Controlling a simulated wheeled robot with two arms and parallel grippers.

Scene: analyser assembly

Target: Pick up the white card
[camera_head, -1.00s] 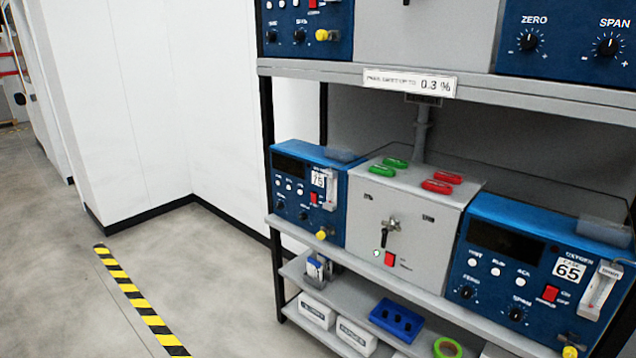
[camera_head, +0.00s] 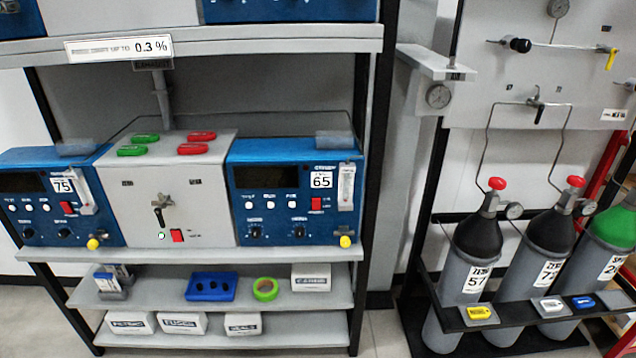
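A small white card-like piece (camera_head: 548,306) lies on the black front ledge of the gas cylinder rack at the lower right. It sits between a yellow piece (camera_head: 479,312) and a dark blue one (camera_head: 583,302). Its small markings are too blurred to read. Neither of my grippers is in view.
A shelf rack (camera_head: 200,254) with blue analysers stands at left and centre. Lower shelves hold a blue tray (camera_head: 211,287), green tape roll (camera_head: 266,289) and white boxes (camera_head: 183,323). Several gas cylinders (camera_head: 477,270) stand at right. A strip of floor (camera_head: 384,333) between the racks is clear.

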